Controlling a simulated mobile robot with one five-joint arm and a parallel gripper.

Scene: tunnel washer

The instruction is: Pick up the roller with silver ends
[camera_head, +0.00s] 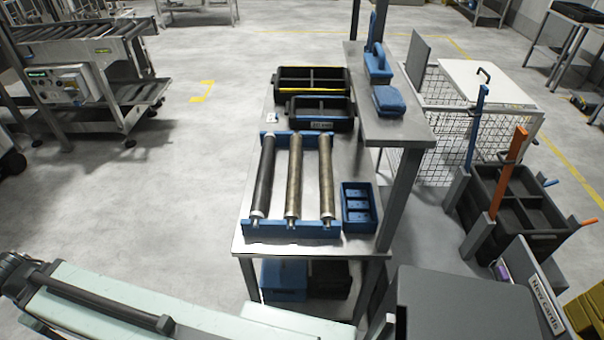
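Three long rollers lie side by side in a blue rack (292,230) on a grey metal table. The left roller (265,175) is near black. The middle roller (295,175) and the right roller (326,175) are brownish. Light, silver-looking ends show at the near end of all three, so the ends alone do not clearly set one apart at this size. The rollers rest across the blue end bars with gaps between them. My gripper is not in view.
Black bins (310,77) stand at the table's far end. A blue box (359,208) sits right of the rack. A raised shelf (398,127) on posts overhangs the table's right side. Open floor (185,190) lies to the left. A pale surface (120,300) fills the lower left.

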